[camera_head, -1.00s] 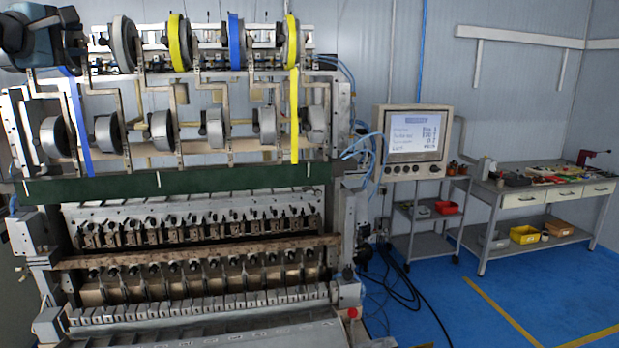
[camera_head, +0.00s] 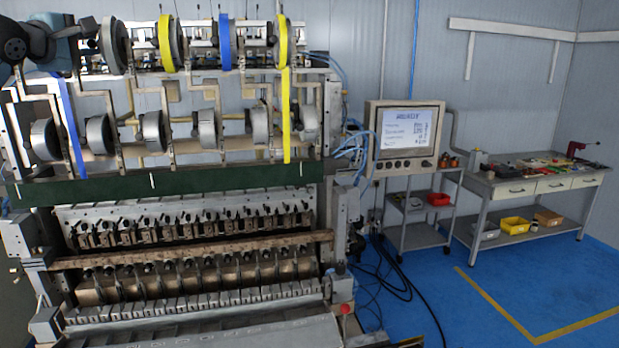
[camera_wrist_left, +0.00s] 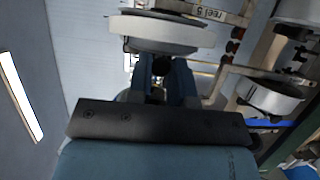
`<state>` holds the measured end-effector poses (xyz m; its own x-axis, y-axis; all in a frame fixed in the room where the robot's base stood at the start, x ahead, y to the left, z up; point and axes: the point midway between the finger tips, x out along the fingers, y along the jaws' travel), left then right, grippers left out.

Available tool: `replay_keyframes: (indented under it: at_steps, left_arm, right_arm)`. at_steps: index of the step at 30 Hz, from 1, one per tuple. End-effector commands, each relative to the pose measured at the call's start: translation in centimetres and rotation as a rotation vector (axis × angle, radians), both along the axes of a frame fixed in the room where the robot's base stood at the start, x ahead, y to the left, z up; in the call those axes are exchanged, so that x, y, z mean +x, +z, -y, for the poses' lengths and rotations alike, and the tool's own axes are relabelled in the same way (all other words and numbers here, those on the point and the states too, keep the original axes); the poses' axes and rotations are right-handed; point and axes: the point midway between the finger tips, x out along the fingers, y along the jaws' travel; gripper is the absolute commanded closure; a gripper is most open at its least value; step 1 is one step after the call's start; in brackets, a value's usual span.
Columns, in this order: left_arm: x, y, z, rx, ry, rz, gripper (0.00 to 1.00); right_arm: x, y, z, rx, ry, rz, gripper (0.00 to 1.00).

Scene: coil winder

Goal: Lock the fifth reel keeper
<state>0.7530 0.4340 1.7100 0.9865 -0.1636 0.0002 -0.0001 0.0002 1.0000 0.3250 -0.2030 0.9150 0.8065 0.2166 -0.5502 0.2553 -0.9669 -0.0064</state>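The coil winder has a row of upper reels. The leftmost upper reel in the head view is a grey one (camera_head: 115,45), beside my left gripper (camera_head: 89,29), which reaches in from the left. In the left wrist view a pale reel (camera_wrist_left: 165,32) stands just ahead of my left gripper (camera_wrist_left: 160,68), with a "reel 5" label (camera_wrist_left: 207,13) behind it. The two fingers stand apart with a dark round knob (camera_wrist_left: 161,65) between them, seemingly at the reel's hub. I cannot tell whether they touch it. The keeper's lock state does not show clearly. My right gripper is out of view.
Yellow (camera_head: 165,42) and blue (camera_head: 224,42) reels hang further right along the top. Lower grey reels (camera_head: 153,132) sit below. A control screen (camera_head: 405,130) and a workbench (camera_head: 540,185) stand to the right, with clear blue floor (camera_head: 520,285) in front.

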Motion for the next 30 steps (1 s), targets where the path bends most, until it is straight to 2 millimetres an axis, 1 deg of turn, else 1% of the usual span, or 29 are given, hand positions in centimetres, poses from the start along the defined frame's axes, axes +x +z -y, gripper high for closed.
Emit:
replay_keyframes:
  at_steps: [14,30]
  left_arm:
    - [-0.1,0.0,0.0,0.000,0.000,0.000,0.92]
    - [-1.3,0.0,0.3,0.000,0.000,0.000,0.92]
  right_arm:
    - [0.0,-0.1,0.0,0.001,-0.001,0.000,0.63]
    - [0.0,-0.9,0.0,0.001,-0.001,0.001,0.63]
